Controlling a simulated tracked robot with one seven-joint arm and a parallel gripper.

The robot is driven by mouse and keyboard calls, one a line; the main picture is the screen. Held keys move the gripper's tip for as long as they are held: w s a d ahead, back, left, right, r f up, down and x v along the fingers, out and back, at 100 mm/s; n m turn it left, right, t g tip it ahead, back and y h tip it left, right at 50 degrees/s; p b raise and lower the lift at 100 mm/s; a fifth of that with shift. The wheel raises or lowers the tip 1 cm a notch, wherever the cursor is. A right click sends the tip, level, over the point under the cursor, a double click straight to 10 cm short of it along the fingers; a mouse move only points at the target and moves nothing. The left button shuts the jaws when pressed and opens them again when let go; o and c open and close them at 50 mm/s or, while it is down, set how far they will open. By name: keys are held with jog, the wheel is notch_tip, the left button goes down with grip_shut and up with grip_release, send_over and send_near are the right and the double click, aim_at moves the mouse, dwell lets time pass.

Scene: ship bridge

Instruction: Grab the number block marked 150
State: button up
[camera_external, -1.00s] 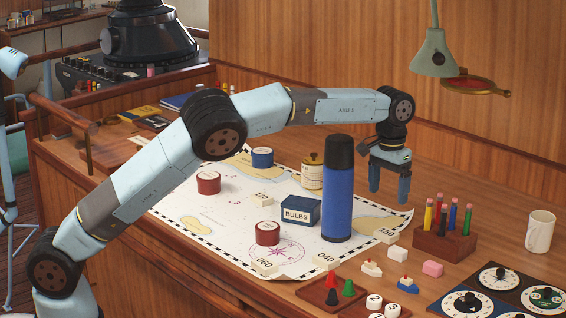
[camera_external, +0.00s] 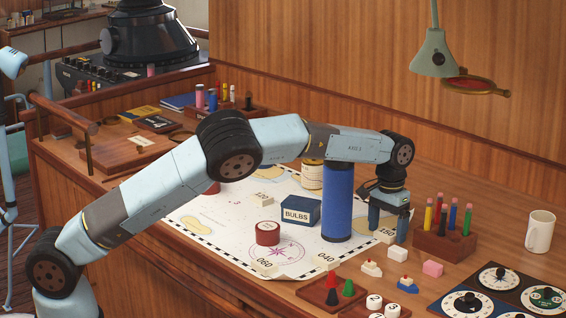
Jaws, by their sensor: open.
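The number block marked 150 (camera_external: 385,236) is a small cream block near the right corner of the white chart (camera_external: 222,232). My gripper (camera_external: 388,229) points down over it, with its blue fingers spread apart. In the picture the fingers lie to either side of the block. I cannot tell how much of their length reaches down beside it. No contact with the block is visible. Similar number blocks marked 040 (camera_external: 325,258), 060 (camera_external: 264,266) and 120 (camera_external: 262,201) also sit on the chart.
A tall blue flask (camera_external: 337,205) stands close left of my gripper. A BULBS box (camera_external: 301,211) is beside it. A wooden holder with coloured pegs (camera_external: 443,241) stands close on the right. A blank white block (camera_external: 397,254) and toy boats (camera_external: 408,285) lie in front.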

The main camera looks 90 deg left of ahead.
jog(key=shift+f, duration=0.25)
jog(key=c, duration=1.1)
jog(key=shift+r, duration=0.15)
